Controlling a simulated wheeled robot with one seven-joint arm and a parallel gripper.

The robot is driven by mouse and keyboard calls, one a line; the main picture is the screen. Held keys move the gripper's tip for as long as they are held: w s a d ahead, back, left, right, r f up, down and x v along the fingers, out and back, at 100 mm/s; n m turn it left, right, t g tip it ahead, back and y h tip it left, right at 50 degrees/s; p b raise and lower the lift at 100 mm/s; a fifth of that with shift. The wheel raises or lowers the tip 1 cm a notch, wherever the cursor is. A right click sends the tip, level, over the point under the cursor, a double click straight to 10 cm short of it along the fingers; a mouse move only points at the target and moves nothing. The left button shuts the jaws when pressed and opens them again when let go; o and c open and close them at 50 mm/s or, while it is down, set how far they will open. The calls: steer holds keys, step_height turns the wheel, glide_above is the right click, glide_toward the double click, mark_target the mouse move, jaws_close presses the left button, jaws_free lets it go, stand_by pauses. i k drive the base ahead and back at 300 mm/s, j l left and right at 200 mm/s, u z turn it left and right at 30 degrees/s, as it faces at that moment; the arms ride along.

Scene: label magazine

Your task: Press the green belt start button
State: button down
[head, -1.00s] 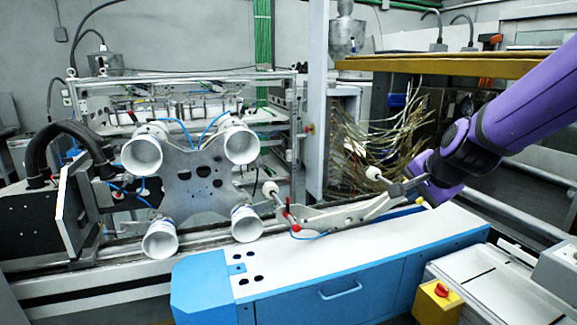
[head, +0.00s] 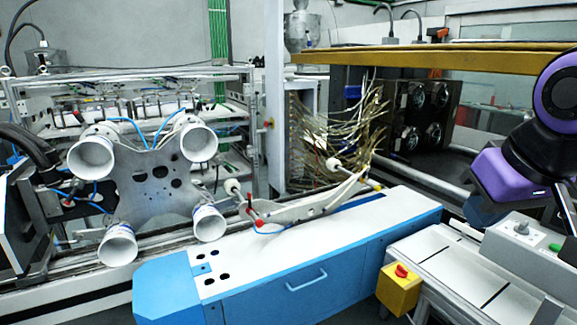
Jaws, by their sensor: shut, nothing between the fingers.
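The green button (head: 555,247) sits on top of a grey control box (head: 522,246) at the right edge of the head view. A grey round knob or button (head: 521,228) is on the same box, left of the green one. My purple arm comes in from the right, bent above the box. My gripper (head: 567,212) shows only in part at the right edge, as a narrow grey piece pointing down above the box. It is shut and empty. Its tips are hard to make out, and I cannot tell whether they touch anything.
A yellow box with a red button (head: 400,274) hangs on the front of the white conveyor table (head: 430,255). A white-topped blue cabinet (head: 300,255) stands to the left. A metal plate with white cups (head: 150,185) is further left.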

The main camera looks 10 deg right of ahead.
mark_target(555, 247)
steer(key=z, duration=1.6)
